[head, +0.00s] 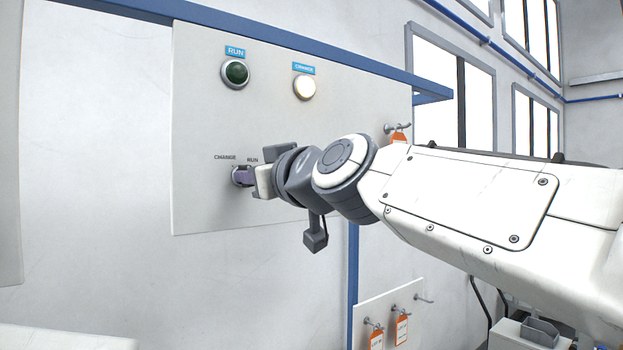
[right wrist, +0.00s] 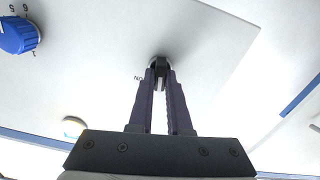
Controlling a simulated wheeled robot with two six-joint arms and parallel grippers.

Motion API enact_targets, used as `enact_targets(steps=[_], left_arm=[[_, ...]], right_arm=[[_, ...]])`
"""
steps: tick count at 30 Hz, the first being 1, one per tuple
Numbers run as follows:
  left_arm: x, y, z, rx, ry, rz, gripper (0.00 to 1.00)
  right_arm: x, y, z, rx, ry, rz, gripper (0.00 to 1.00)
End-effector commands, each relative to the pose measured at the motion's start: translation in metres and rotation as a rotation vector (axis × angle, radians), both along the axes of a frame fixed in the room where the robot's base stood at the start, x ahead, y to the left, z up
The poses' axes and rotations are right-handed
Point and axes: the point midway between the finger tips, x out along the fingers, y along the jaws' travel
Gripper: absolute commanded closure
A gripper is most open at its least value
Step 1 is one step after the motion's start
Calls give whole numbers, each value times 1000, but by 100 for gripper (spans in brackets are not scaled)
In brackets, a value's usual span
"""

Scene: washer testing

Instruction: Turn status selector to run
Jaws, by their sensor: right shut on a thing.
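The status selector is a small dark knob (right wrist: 160,66) on a pale panel (head: 205,100). In the head view its labels CHANGE and RUN (head: 252,160) stand above it, and my gripper covers most of it. My right gripper (head: 240,177) is at the selector. In the right wrist view its two purple fingers (right wrist: 160,85) are shut on the knob, one on each side. The knob's exact pointing direction is hard to tell. A dark green RUN lamp (head: 235,74) looks unlit. A CHANGE lamp (head: 304,88) glows pale white. My left gripper is not in view.
A blue knob (right wrist: 18,36) with numbers sits at the left in the right wrist view. A blue rail (head: 300,52) runs along the panel's top. Hooks with orange tags (head: 402,330) hang on a lower board. The wall left of the panel is bare.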

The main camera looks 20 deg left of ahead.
Motion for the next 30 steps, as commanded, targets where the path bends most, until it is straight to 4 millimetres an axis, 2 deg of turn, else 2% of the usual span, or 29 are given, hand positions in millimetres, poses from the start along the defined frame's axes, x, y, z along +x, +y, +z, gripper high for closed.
enact_targets(steps=[18,30], left_arm=[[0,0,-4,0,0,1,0],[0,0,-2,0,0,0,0]], right_arm=[[2,-1,-1,292,499,-1,100],[2,-1,-1,422,721,-1,100]])
